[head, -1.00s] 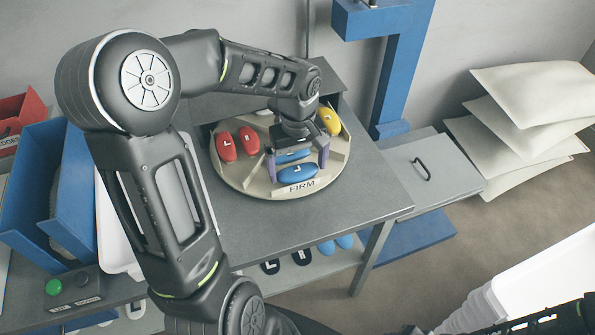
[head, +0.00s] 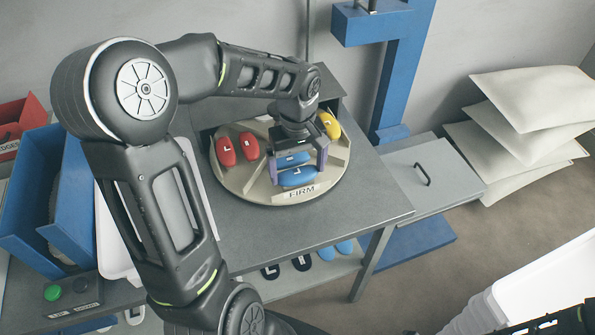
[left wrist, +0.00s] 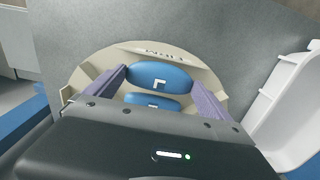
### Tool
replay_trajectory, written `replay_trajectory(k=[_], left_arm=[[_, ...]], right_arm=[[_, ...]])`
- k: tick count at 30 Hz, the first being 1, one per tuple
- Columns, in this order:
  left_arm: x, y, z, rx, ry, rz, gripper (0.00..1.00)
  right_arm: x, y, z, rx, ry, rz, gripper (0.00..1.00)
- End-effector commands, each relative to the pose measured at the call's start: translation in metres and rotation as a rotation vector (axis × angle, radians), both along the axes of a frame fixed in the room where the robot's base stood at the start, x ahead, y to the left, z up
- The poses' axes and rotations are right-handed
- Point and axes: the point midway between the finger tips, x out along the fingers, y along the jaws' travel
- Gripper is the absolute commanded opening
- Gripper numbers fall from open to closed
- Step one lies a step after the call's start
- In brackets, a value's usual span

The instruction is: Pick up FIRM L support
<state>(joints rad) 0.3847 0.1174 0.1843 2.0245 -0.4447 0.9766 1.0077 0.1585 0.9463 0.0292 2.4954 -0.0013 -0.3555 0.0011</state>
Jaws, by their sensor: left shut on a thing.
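The FIRM L support, a blue oval pad with a white L (head: 297,178), is at the front of the round beige carousel (head: 232,183), behind its FIRM label (head: 301,192). My left gripper (head: 298,174) is over it, with its purple fingers shut on its two ends. In the left wrist view the L support (left wrist: 160,76) spans the gap between the fingertips. A second blue pad (left wrist: 152,102) lies beside it, between the fingers and partly hidden by the gripper body. I cannot see clear space under the held support.
Two red pads (head: 226,151) and a yellow pad (head: 329,125) lie in other carousel sections, between raised dividers. The carousel stands on a grey table (head: 375,203). A blue press frame (head: 391,75) rises behind right. Blue bins stand at left.

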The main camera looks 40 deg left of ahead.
Motion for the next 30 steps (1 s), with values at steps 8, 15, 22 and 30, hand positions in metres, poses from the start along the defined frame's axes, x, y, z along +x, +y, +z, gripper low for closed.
replay_trajectory(k=[8,15,22,30], left_arm=[[0.001,0.0,0.051,0.002,-0.006,0.0,0.56],[0.001,0.0,0.085,0.0,-0.003,-0.001,0.56],[0.0,0.0,0.09,-0.001,0.001,-0.001,0.56],[0.0,0.0,0.089,0.0,0.0,-0.001,0.56]], right_arm=[[0.0,0.0,-0.003,0.0,0.0,0.0,0.36],[0.0,0.0,-0.004,0.0,0.0,0.0,0.36],[0.0,0.0,-0.004,0.0,0.0,0.0,0.36],[0.0,0.0,-0.004,0.0,0.0,0.0,0.36]])
